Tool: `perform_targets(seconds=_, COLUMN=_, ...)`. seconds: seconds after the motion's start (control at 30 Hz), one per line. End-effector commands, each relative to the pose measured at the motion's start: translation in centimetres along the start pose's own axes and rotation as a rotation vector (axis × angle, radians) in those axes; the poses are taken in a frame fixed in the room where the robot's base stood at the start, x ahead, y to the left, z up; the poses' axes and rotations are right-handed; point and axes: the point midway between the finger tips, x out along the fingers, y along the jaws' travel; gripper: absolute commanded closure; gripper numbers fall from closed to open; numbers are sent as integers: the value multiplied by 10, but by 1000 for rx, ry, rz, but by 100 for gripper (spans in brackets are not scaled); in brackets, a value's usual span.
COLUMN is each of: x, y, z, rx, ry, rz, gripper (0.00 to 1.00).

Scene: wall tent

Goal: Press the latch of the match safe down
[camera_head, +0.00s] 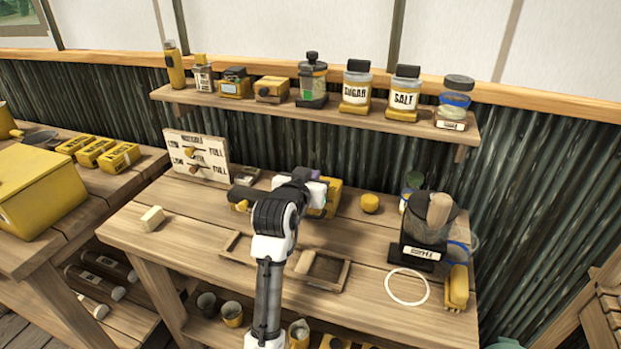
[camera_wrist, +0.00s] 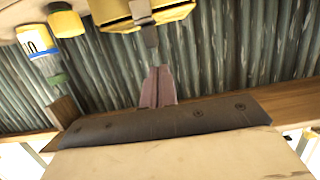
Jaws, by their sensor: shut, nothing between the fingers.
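A yellow box, which I take to be the match safe (camera_head: 329,197), stands on the wooden table behind my arm in the head view, partly hidden. In the wrist view, which is upside down, the yellow box (camera_wrist: 172,16) is cut off at the top edge. A dark grey tab, apparently its latch (camera_wrist: 149,36), stands out from it toward my gripper. My gripper (camera_wrist: 160,70) is shut and empty. Its pinkish fingers point at the tab, with their tips close to its end. I cannot tell whether they touch. The head view hides the tab.
A yellow cylinder (camera_head: 370,203) stands right of the box; a coffee container (camera_head: 424,240) stands farther right. A labelled switch board (camera_head: 197,157) is at the left. A shallow wooden tray (camera_head: 344,277) lies in front. A wall shelf (camera_head: 390,117) with jars hangs above.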

Motion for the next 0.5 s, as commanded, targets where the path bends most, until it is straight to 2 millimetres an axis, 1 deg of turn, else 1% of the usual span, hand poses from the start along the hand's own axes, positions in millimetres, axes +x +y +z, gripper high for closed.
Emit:
perform_targets(seconds=0.03, x=-1, y=1, z=-18, rx=1, ry=1, rz=1, gripper=100)
perform_targets(seconds=0.1, x=0, y=2, z=-30, rx=2, ry=2, rz=1, gripper=100)
perform_targets(seconds=0.13, x=-8, y=1, z=-18, rx=1, ry=5, rz=-2, gripper=100)
perform_targets(seconds=0.17, x=-17, y=0, z=-16, rx=1, ry=7, rz=-3, gripper=100)
perform_targets(seconds=0.3, x=-50, y=1, z=-16, rx=2, ry=7, rz=-3, gripper=100)
perform_targets(seconds=0.4, x=-70, y=0, z=-17, rx=1, ry=6, rz=-3, gripper=100)
perform_targets(seconds=0.5, x=-84, y=0, z=-18, rx=2, ry=6, rz=-3, gripper=100)
